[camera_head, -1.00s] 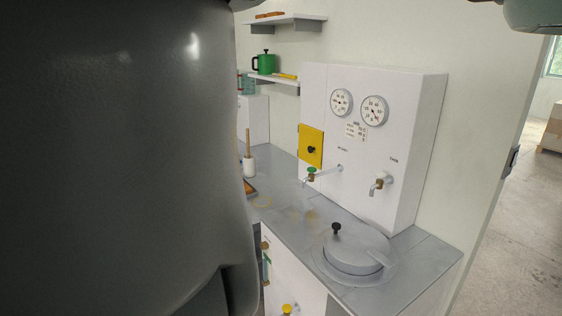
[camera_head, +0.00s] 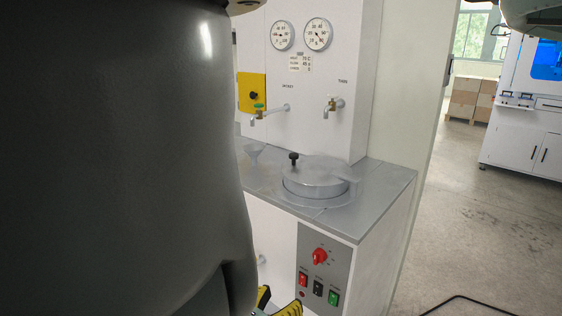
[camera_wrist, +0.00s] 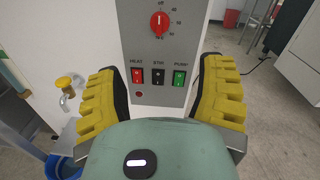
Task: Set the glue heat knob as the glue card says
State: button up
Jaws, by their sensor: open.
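The red heat knob (camera_head: 320,256) sits at the top of a grey control panel (camera_head: 338,259) on the front of the white cabinet. In the wrist view the knob (camera_wrist: 159,22) shows at the top, with a dial of small numbers around it that I cannot read surely. My gripper (camera_wrist: 160,90) is open and empty, its yellow fingers on either side of the panel in the picture, below the knob and apart from it. A small card (camera_head: 299,63) with printed lines is under the two gauges; its text is too small to read surely.
Below the knob are a red heat switch (camera_wrist: 137,76), a black stir switch (camera_wrist: 158,77) and a green pump switch (camera_wrist: 179,79). A lidded round pot (camera_head: 315,183) is set in the counter. A yellow tap (camera_wrist: 66,84) juts out at left. Floor at right is mostly clear.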

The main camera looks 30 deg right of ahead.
jog(key=shift+b+x, duration=1.7)
jog(key=shift+x, duration=6.25)
jog(key=shift+o, duration=0.3)
jog(key=shift+a, duration=0.1)
grip_shut()
jog(key=shift+w, duration=0.1)
